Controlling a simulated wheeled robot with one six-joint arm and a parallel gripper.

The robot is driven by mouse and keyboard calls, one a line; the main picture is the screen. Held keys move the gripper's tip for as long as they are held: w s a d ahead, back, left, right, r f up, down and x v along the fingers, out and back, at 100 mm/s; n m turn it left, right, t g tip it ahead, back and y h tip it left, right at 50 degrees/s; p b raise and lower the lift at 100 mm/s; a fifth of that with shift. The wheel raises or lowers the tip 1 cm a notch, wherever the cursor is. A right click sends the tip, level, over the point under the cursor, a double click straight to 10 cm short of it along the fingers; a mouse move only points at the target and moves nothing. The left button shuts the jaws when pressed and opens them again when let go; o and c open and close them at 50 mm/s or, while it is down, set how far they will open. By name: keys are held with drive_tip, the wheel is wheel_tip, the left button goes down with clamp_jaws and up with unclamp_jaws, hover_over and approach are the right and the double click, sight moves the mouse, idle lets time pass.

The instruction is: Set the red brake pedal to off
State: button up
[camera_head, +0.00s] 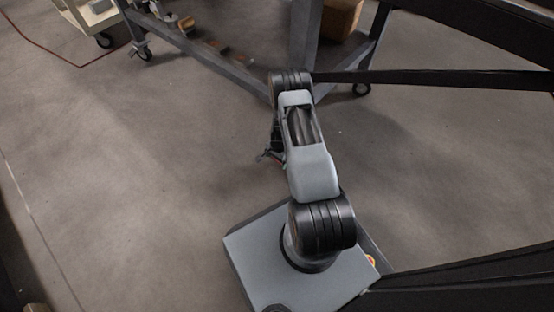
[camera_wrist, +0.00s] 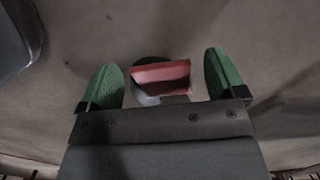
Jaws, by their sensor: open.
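The red brake pedal (camera_wrist: 160,74) shows in the wrist view, near the middle and in front of a dark round caster wheel (camera_wrist: 149,62) that it partly hides. My gripper (camera_wrist: 163,63) is open, with one green finger to the left of the pedal and one to the right. Gaps show between the pedal and both fingers, and nothing is held. In the head view my gripper (camera_head: 268,156) is low near the floor, small and mostly hidden by my arm. I cannot make out the pedal there, and its on or off setting is unclear.
A grey wheeled frame (camera_head: 235,73) stands beyond my arm, with casters at left (camera_head: 143,51) and right (camera_head: 361,89). A cream cart (camera_head: 93,14) is at top left, with a red cable (camera_head: 75,62) on the floor. Open concrete floor lies to the left.

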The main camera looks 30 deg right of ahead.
wheel_tip(320, 180, up, 13)
drive_tip(key=d+p, duration=0.1)
drive_tip(key=p, duration=0.4)
drive_tip(key=shift+w, duration=0.15)
drive_tip(key=shift+f, duration=0.1)
